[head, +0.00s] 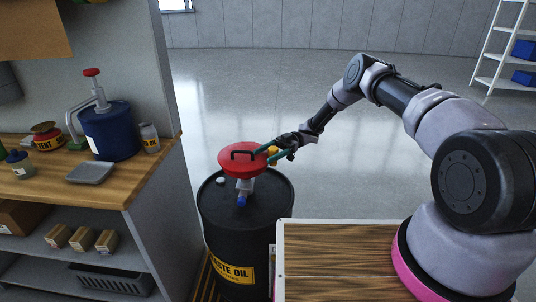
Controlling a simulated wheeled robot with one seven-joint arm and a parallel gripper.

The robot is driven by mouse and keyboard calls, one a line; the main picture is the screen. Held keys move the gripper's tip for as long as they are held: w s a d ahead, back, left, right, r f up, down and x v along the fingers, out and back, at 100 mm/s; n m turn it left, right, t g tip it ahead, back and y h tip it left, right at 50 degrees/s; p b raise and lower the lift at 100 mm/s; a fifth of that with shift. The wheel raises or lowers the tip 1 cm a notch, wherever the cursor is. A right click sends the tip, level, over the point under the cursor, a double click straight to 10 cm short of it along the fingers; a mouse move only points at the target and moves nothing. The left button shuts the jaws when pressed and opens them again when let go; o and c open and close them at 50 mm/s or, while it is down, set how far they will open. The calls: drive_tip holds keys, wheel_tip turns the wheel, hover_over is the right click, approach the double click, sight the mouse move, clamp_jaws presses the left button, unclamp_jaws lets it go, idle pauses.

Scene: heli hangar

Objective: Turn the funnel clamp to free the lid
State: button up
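A red funnel lid (240,163) with a dark handle on top sits over the black waste oil drum (215,232). A blue-tipped clamp lever (242,200) hangs on a pale bracket at the lid's near side. A yellow part (273,150) shows at the lid's right edge, beside my gripper. My gripper (268,149) reaches in from the right, its green fingers at the lid's right edge near the yellow part. The fingers look spread, but whether they touch or hold anything is too small to tell.
A wooden workbench (120,190) on the left carries a blue pump container (110,130), a grey tray (90,172) and small jars. My arm spans the right side. A white shelf rack (490,60) stands far right. Open floor (290,90) lies behind the drum.

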drive_tip(key=v, duration=1)
drive_tip(key=shift+w+d, duration=0.25)
drive_tip(key=shift+d, duration=0.05)
